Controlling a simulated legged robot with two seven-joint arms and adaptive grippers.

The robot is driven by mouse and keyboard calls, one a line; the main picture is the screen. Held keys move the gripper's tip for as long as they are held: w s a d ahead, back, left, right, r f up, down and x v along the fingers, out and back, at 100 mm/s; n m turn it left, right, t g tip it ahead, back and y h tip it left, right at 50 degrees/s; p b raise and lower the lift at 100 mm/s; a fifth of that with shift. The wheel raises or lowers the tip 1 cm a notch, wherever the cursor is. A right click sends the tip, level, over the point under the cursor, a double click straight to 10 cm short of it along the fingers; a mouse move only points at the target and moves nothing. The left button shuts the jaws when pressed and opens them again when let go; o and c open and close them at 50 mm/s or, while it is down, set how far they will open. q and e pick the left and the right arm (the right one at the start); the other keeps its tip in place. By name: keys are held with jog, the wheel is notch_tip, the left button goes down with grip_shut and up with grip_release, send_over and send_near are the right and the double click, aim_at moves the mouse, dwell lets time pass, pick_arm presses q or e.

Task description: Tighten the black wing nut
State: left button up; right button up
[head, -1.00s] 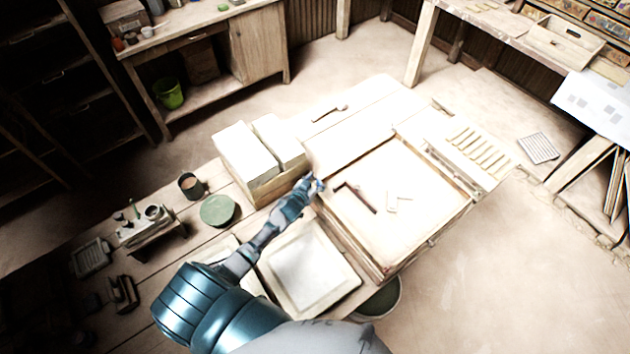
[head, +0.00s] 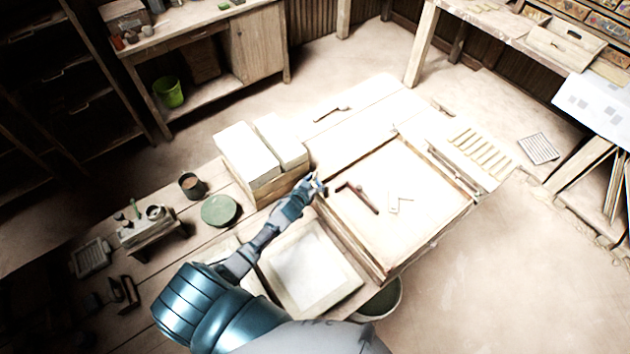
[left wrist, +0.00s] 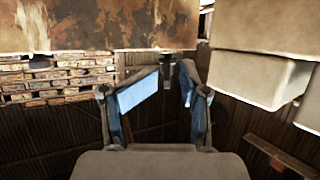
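My left gripper (head: 317,186) is at the left corner of the wooden frame (head: 374,266) on the bench. In the left wrist view its two blue fingers (left wrist: 169,82) are apart. A small dark upright piece (left wrist: 167,69), which looks like the black wing nut, shows between the fingertips, closer to the left finger in that picture. A gap shows between it and the right finger. I cannot tell its wings or its turn angle. In the head view the wing nut cannot be made out at the fingertips. My right gripper is not in view.
Pale blocks (head: 247,152) stand close behind my left gripper. A dark L-shaped tool (head: 358,196) lies inside the frame. A green disc (head: 220,210) and a mug (head: 192,186) stand to the left.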

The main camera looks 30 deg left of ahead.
pick_arm(q)
jog(key=v, duration=1.2)
jog(key=shift+d, duration=0.2)
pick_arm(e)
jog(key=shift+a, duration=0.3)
pick_arm(q)
jog(key=shift+r, duration=0.1)
